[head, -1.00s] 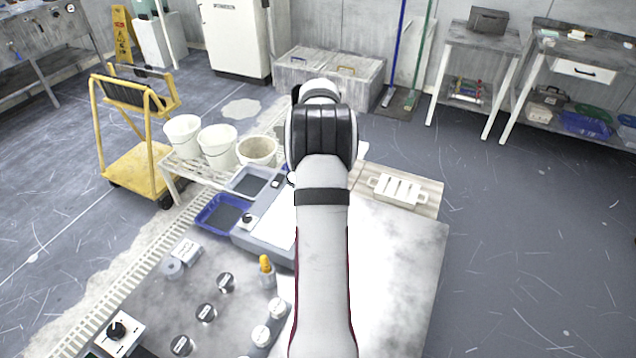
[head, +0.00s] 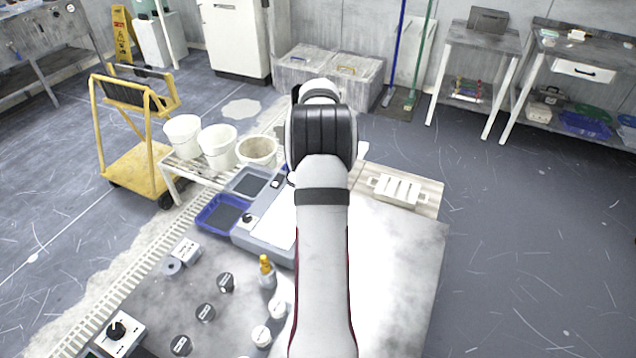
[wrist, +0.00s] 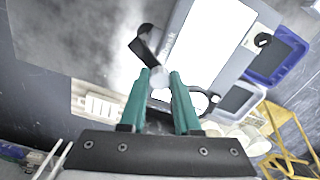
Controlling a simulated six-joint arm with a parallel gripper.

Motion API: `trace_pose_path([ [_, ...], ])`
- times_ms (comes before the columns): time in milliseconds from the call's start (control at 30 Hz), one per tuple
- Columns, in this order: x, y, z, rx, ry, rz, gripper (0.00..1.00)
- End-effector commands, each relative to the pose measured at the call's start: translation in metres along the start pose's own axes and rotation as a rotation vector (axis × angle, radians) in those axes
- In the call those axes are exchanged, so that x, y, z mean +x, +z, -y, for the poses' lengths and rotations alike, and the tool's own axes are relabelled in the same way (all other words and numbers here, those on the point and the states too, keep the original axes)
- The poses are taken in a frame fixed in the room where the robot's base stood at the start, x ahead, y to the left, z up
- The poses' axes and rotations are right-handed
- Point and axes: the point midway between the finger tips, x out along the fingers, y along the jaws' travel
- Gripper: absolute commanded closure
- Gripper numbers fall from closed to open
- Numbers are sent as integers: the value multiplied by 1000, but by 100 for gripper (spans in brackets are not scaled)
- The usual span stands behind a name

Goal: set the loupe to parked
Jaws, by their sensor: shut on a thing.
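In the wrist view my gripper (wrist: 160,78) has its two teal fingers closed around a small pale grey cylindrical piece. This piece seems to belong to the loupe, whose black bracket (wrist: 147,44) shows just beyond the fingertips. A dark-rimmed round part (wrist: 203,101), perhaps the loupe's lens, shows behind the right finger. The loupe is at the edge of a grey unit with a bright white panel (wrist: 212,40). In the head view my arm hides the gripper and most or all of the loupe; the grey unit (head: 272,243) shows left of the arm.
A blue tray (head: 203,222) and a black knob (head: 248,218) are at the unit's left. Dark-topped pieces (head: 205,312), a yellow-capped bottle (head: 266,270) and white jars (head: 261,336) stand on the bench. A white rack (head: 397,190) is at the back right. The bench's right side (head: 405,250) is clear.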

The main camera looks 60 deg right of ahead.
Motion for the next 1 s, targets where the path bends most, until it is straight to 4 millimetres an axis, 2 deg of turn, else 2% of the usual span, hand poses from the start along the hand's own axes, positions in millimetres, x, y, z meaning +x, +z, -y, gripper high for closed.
trace_pose_path([
  [567, -1, 1, 2, -38, -1, -2, 100],
  [767, -1, 4, 5, -154, 1, -2, 100],
  [1000, -1, 11, 9, -372, 1, -2, 100],
])
